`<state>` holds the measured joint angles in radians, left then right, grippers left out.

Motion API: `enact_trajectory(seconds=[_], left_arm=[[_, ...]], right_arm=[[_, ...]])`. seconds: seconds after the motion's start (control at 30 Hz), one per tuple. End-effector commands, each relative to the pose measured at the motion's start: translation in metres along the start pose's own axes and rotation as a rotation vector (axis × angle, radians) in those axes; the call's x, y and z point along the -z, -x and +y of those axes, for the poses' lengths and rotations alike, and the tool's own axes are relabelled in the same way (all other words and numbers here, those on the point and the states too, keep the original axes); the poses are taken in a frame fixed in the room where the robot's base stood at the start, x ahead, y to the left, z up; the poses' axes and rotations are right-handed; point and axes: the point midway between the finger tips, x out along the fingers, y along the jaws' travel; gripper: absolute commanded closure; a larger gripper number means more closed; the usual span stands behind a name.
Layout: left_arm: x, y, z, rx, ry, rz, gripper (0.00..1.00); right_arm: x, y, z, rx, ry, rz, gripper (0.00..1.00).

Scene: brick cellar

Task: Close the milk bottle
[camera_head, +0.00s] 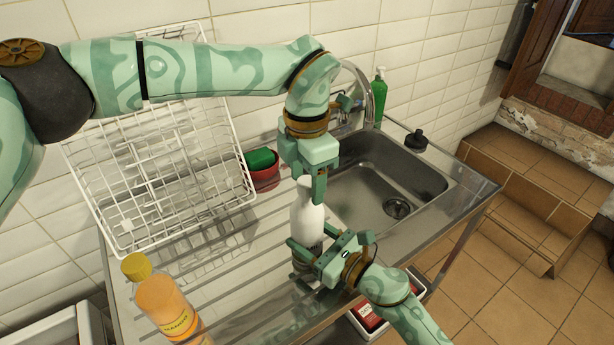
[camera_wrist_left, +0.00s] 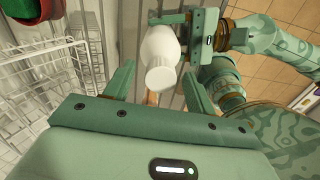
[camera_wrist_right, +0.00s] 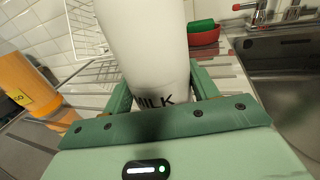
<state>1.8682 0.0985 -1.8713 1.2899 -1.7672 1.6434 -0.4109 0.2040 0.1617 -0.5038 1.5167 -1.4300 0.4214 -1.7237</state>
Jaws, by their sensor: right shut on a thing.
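The white milk bottle (camera_head: 308,222) stands upright on the metal drainboard. My right gripper (camera_head: 306,257) is shut around its lower body; in the right wrist view the bottle (camera_wrist_right: 147,45) rises between the fingers, its "MILK" print partly hidden. My left gripper (camera_head: 318,188) is above, close to the bottle's top. In the left wrist view the left fingers (camera_wrist_left: 160,90) are spread apart, with the round white top of the bottle (camera_wrist_left: 161,77) seen beyond and between them. I cannot tell whether that white top is a separate cap or how tightly it sits.
An orange juice bottle with a yellow cap (camera_head: 168,300) stands at the front left. A white wire rack (camera_head: 150,150), a red bowl with a green sponge (camera_head: 262,165), and the sink (camera_head: 385,185) surround the bottle. A green soap bottle (camera_head: 379,98) stands behind the sink.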

Motion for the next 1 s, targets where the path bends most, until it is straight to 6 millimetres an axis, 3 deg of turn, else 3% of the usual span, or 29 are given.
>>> enact_trajectory(seconds=[0.17,0.27,0.7,1.0], left_arm=[[0.000,0.004,0.000,-0.001,0.000,0.000,0.44],[-0.001,0.016,0.001,-0.003,0.001,-0.003,0.44],[-0.001,0.102,0.001,-0.002,0.001,-0.001,0.44],[0.000,0.120,0.001,0.001,0.000,0.001,0.44]], right_arm=[[0.000,0.000,0.000,0.000,0.000,0.000,1.00],[0.000,0.000,0.000,0.000,0.000,0.000,1.00],[0.000,0.000,0.000,0.000,0.000,0.000,1.00],[0.000,0.000,0.000,0.000,0.000,0.000,1.00]])
